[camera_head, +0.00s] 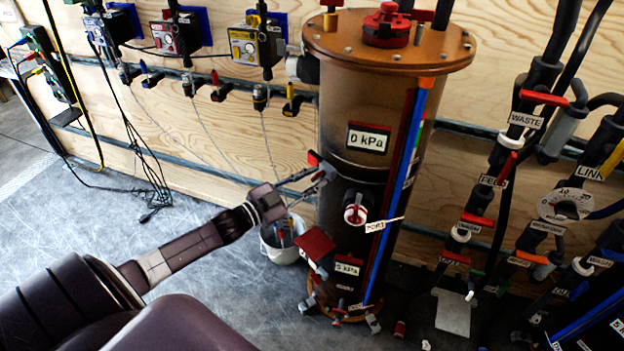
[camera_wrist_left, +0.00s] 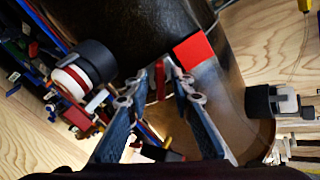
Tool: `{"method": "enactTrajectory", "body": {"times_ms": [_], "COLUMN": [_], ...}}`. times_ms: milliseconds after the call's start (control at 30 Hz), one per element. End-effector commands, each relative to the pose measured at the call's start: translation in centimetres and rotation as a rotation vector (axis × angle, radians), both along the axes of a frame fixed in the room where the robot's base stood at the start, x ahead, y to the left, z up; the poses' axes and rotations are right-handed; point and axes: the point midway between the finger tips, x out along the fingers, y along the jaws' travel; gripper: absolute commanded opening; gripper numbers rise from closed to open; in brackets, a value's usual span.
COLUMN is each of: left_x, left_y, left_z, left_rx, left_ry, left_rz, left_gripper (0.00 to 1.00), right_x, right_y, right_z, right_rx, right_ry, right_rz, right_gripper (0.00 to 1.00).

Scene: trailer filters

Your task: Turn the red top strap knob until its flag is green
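The top strap knob shows as a narrow red bar (camera_wrist_left: 160,80) in the left wrist view, against the dark side of the big cylinder. Its square flag (camera_wrist_left: 193,50) is red; in the head view the red flag (camera_head: 313,158) shows on the cylinder's left side. My left gripper (camera_head: 324,172) reaches in from the left at the cylinder's side. In the left wrist view its two fingertips (camera_wrist_left: 156,78) lie on either side of the red bar, very close to it. I cannot tell whether they press on it. My right gripper is not in view.
The tall cylinder (camera_head: 345,105) has a copper-coloured lid and a 0 kPa label. A port (camera_head: 355,209) sticks out on its front. A lower red flag (camera_head: 315,243) is near its base. A white bucket (camera_head: 284,246) stands behind. Labelled pipes and valves crowd the right.

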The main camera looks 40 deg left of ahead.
Motion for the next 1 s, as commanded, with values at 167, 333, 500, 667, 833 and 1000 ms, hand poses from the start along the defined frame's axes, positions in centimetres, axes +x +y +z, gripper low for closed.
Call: {"method": "enactTrajectory", "body": {"times_ms": [167,333,500,667,833,1000], "left_x": [-0.01,-0.03,-0.03,-0.04,-0.02,-0.03], "left_y": [-0.01,-0.03,-0.03,-0.02,-0.01,0.01], "left_z": [0.00,-0.01,-0.01,-0.02,-0.02,-0.02], "left_rx": [0.000,0.000,0.016,0.074,0.177,0.292], "left_ry": [0.000,0.000,-0.005,-0.022,-0.053,-0.088], "left_rz": [0.000,0.000,0.000,0.000,-0.001,-0.001], "left_gripper": [0.00,0.00,0.00,0.00,0.00,0.00], "right_x": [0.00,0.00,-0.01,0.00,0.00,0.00], "right_y": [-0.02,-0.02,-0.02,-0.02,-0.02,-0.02], "right_z": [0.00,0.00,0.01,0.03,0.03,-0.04], "right_rx": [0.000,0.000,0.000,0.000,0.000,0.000], "right_ry": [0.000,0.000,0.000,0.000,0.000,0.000], "right_rz": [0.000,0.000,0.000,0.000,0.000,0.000], "right_gripper": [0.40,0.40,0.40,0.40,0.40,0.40]}}
